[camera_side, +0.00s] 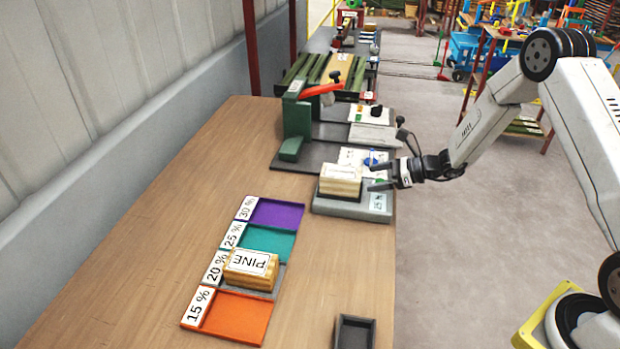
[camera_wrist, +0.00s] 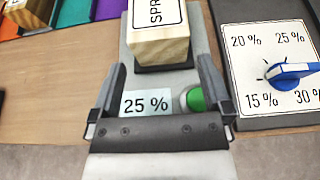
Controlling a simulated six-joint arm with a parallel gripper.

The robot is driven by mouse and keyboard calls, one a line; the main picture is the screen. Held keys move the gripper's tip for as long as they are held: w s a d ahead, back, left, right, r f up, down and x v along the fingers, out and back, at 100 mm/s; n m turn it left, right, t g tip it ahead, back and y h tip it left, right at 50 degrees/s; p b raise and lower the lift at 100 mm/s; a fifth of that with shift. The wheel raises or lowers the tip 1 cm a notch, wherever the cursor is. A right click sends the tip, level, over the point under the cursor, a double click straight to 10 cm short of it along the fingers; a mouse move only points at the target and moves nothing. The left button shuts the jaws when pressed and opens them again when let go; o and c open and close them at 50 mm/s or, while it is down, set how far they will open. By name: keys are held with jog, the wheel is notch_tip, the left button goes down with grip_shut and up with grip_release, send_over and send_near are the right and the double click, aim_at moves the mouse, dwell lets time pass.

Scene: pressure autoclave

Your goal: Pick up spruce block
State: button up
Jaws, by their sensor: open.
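The spruce block (camera_side: 340,181) is a pale wooden block with a white label on top. It sits on the black pad of a grey device that reads 25 %. In the wrist view the block (camera_wrist: 158,40) shows at the top centre, its label partly cut off as "SPR". My gripper (camera_side: 380,177) is just right of the block in the side view. In the wrist view its two fingers (camera_wrist: 158,80) are apart, with the block lying beyond and between the tips. The gripper is open and empty.
The grey device (camera_side: 330,207) has a green button (camera_wrist: 196,99). A dial panel (camera_wrist: 275,70) with a blue knob stands beside it.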

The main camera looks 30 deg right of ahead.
aim_at(351, 180)
jog(key=shift+x, duration=0.85)
jog(key=shift+x, duration=2.65)
jog(key=shift+d, duration=0.1)
jog(key=c, duration=1.2)
jog(key=shift+c, duration=0.2)
jog(key=shift+r, duration=0.15)
